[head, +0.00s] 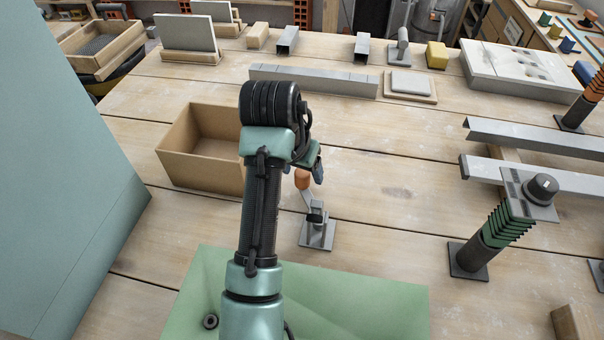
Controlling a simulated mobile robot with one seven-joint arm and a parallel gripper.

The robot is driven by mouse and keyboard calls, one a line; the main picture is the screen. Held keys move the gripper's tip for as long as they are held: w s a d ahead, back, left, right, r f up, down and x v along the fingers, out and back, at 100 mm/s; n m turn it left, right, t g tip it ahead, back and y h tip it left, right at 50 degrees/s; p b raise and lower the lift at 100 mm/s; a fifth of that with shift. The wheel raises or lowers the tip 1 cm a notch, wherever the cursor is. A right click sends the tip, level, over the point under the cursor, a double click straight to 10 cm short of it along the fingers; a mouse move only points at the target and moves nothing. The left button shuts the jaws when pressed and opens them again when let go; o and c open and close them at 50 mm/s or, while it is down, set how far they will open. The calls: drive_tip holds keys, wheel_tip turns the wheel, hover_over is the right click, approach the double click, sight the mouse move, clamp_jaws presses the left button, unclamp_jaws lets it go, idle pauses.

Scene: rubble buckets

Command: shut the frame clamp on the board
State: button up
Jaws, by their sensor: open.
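A small clamp with an orange-knobbed grey lever (309,198) stands on a square grey plate (318,238) on the wooden table, just right of my arm. Its lever stands up, leaning left, with the knob at the top. I take this for the frame clamp; I cannot tell which piece is its board. My gripper (318,173) is open, just above and right of the orange knob in the picture. My wrist hides most of it, and I cannot tell whether it touches the knob.
An open cardboard box (195,165) stands left of my arm. A long grey beam (315,82) lies behind.

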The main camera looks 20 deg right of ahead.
drive_tip(key=shift+x, duration=0.85)
drive_tip(key=shift+r, duration=0.1)
clamp_jaws()
idle(0.7)
